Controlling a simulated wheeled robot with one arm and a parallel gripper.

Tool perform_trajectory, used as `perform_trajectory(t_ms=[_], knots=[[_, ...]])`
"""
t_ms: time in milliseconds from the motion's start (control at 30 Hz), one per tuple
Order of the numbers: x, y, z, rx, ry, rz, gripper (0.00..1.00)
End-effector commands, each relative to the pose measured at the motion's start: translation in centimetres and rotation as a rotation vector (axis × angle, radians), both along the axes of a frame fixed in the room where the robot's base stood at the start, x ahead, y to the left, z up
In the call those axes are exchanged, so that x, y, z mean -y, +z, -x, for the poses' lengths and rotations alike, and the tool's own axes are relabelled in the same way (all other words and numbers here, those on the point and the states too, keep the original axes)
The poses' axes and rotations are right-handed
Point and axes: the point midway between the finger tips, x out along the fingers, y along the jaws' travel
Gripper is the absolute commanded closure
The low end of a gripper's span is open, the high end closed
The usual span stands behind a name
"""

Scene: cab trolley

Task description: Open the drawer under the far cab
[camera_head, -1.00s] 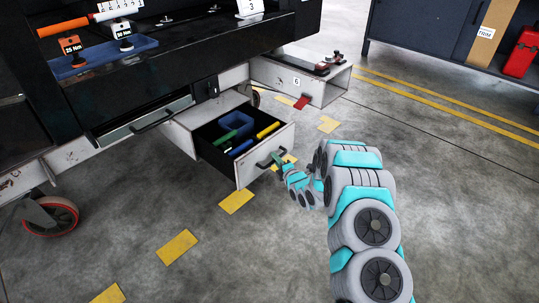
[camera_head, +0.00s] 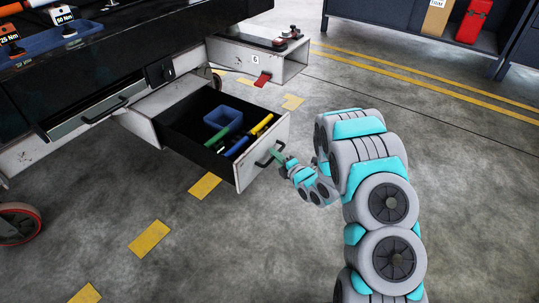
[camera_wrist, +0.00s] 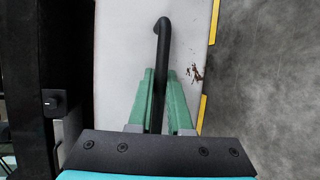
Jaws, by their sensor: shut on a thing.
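The drawer (camera_head: 252,168) has a worn white front and stands pulled out from under the black trolley. Inside it are a blue bin (camera_head: 222,117), a green tool (camera_head: 224,137), a yellow tool (camera_head: 261,126) and a blue tool (camera_head: 237,148). My gripper (camera_head: 277,153) is at the drawer's front, its green fingers on either side of the black bar handle (camera_head: 262,160). In the wrist view the handle (camera_wrist: 162,50) runs between the two fingers (camera_wrist: 160,100), which are shut on it. The fingertips hide part of the handle.
A second closed drawer with a handle (camera_head: 105,112) is at the left. An open white compartment marked 6 (camera_head: 288,66) is at the right, with a red tab (camera_head: 262,79). A wheel (camera_head: 15,224) stands lower left. The floor in front is clear, with yellow markings (camera_head: 150,238).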

Motion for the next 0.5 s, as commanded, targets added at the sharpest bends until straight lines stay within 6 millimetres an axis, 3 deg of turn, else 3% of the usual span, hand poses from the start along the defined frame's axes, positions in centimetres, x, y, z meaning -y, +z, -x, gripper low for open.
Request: perform_trajectory(t_ms=[500], knots=[[0.72, -0.17, 0.53, -0.004, -0.003, 0.001, 1.0]])
